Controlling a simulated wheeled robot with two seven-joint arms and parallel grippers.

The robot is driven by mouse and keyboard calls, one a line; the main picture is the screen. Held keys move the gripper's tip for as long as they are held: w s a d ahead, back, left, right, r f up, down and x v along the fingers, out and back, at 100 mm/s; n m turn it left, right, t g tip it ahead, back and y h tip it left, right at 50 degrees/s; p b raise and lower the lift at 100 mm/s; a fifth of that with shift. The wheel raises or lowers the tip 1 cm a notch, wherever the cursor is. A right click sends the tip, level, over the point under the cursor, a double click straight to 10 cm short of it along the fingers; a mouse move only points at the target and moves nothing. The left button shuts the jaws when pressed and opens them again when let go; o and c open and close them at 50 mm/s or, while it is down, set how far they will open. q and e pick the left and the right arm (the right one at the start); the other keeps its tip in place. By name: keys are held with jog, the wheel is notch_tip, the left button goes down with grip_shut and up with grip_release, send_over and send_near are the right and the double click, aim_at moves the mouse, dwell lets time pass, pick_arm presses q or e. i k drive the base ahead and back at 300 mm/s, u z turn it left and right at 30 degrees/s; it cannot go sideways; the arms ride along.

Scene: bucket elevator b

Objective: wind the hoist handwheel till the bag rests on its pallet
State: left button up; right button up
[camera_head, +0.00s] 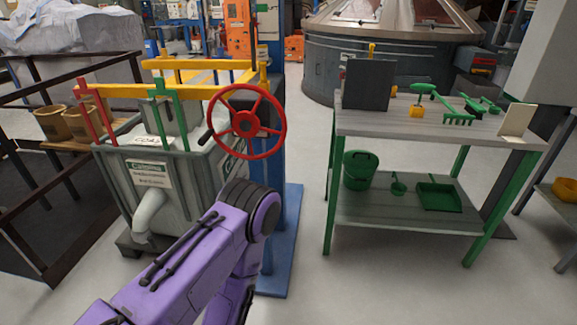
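The red handwheel (246,90) is mounted on the blue hoist post (276,195), with a dark crank knob at its lower left. The grey bag (191,190) hangs below a yellow frame (185,64) by red and green straps. It has a white label and a pale spout (147,215) low on its front. A dark grey base, perhaps the pallet (131,246), shows under the bag; I cannot tell whether they touch. My purple left arm crosses in front of the post, its elbow below the wheel. Neither gripper is in view.
Dark railings (50,240) stand on the left, with brown buckets (52,124) behind them. A grey workbench (440,126) with green legs and garden tools stands on the right. A large grey vat (325,72) is behind. Floor is clear between post and bench.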

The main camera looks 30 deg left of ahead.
aim_at(246, 124)
jog(key=u, duration=0.55)
jog(key=k, duration=1.3)
jog(key=i, duration=0.5)
jog(key=u, duration=0.9)
jog(key=i, duration=0.85)
jog(key=z, duration=0.1)
